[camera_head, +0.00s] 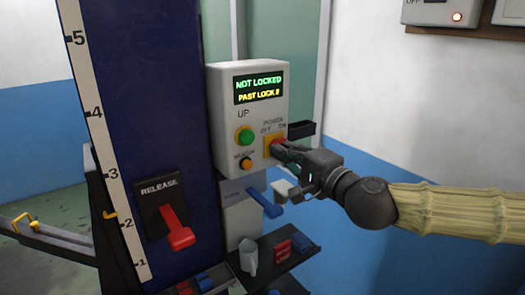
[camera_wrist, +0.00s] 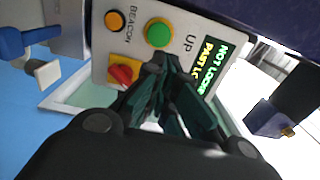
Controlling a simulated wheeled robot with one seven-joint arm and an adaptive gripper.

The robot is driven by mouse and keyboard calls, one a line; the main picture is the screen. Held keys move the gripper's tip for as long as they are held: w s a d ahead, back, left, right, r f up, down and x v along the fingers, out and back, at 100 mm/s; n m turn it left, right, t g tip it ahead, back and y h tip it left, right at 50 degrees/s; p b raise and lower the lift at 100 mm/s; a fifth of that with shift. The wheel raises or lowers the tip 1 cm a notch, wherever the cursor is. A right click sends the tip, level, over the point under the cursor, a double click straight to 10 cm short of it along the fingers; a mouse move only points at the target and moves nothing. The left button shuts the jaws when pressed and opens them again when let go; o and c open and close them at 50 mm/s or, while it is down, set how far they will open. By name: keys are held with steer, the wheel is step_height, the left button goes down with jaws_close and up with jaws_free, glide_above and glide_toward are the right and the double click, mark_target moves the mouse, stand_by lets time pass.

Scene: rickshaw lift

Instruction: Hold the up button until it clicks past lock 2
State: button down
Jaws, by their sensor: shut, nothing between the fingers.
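The grey control box (camera_head: 218,140) carries a green UP button (camera_head: 245,135), which is unobstructed in the head view. The green button also shows in the wrist view (camera_wrist: 158,33). The box's display (camera_head: 258,87) reads "NOT LOCKED" in green and "PAST LOCK" in yellow, with a last character that looks like 2 but is blurred. My gripper (camera_head: 279,150) is shut and empty, with its tips in front of the red power switch (camera_head: 275,143) in the head view. In the wrist view its tips lie just below the green button; contact cannot be told.
An orange beacon button (camera_head: 245,164) sits below UP. A red release lever (camera_head: 178,230) is on the dark blue post (camera_head: 140,120) with a 1–5 scale (camera_head: 93,115); a yellow pointer (camera_head: 109,215) sits near 2.

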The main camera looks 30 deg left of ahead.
steer(key=b+v, duration=0.1)
steer(key=v, duration=0.4)
step_height(320, 180, down, 22)
steer(key=s+a+g+h, duration=0.1)
steer(key=s+g+h, duration=0.1)
steer(key=h, duration=0.1)
steer(key=s+d+f+n+g+h, duration=0.1)
steer(key=s+d+f+h, duration=0.3)
steer(key=f, duration=0.9)
steer(key=s+d+f+g+h, duration=0.1)
steer(key=s+d+f, duration=0.3)
steer(key=d+f, duration=0.55)
steer(key=s+d+f+n+g+h, duration=0.1)
steer(key=s+d+f+h, duration=0.1)
steer(key=s+d+f, duration=0.45)
steer(key=s+d+f+n+g+h, duration=0.1)
steer(key=s+d+f+h, duration=0.2)
steer(key=d+f, duration=0.6)
steer(key=s+d+f+h, duration=0.2)
steer(key=s+d, duration=0.1)
steer(key=d, duration=0.6)
steer(key=s+d+f+n+h, duration=0.1)
steer(key=s+d+f, duration=0.2)
steer(key=d, duration=0.6)
steer(key=shift+d+f+g+h, duration=0.15)
steer(key=shift+d+g+h, duration=0.25)
